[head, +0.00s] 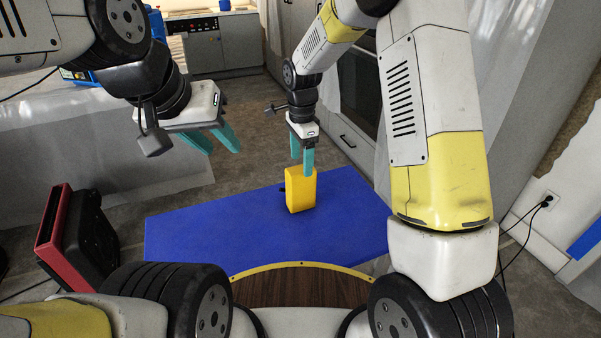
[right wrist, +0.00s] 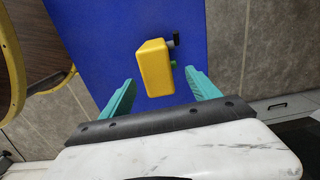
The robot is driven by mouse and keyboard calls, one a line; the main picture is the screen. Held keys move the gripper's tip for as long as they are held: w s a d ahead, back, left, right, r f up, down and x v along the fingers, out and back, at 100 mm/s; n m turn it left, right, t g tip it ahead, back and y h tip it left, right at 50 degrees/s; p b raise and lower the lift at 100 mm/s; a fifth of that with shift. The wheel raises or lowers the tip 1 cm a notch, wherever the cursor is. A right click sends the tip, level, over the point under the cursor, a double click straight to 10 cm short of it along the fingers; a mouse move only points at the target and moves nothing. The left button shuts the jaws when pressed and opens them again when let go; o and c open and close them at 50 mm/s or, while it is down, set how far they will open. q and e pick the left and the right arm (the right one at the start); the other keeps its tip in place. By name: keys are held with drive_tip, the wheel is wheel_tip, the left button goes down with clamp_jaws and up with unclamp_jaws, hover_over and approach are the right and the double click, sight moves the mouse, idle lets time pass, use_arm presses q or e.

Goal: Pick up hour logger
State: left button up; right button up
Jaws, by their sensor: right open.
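The hour logger appears to be the yellow box-shaped device (head: 301,191) standing on the blue surface (head: 200,235) in the head view. In the right wrist view the yellow device (right wrist: 154,68) has a small black knob and a green part on its right side. My right gripper (head: 308,164) is at the top of the device in the head view. In the right wrist view its teal fingers (right wrist: 160,92) are open, spread to either side of the device, with visible gaps. My left gripper (head: 222,146) hangs empty at the left, its teal fingers apart, away from the device.
A red and black fan-like unit (head: 75,232) stands on the floor left of the blue surface. Cabinets and an oven (head: 358,95) stand behind. A wall outlet with black cables (head: 547,200) is at the right. Most of the blue surface is clear.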

sight(301, 183)
drive_tip(key=shift+s+f, duration=0.15)
drive_tip(key=shift+f, duration=1.95)
drive_tip(key=shift+s+f, duration=0.1)
drive_tip(key=shift+f, duration=2)
drive_tip(key=shift+f, duration=0.2)
clamp_jaws()
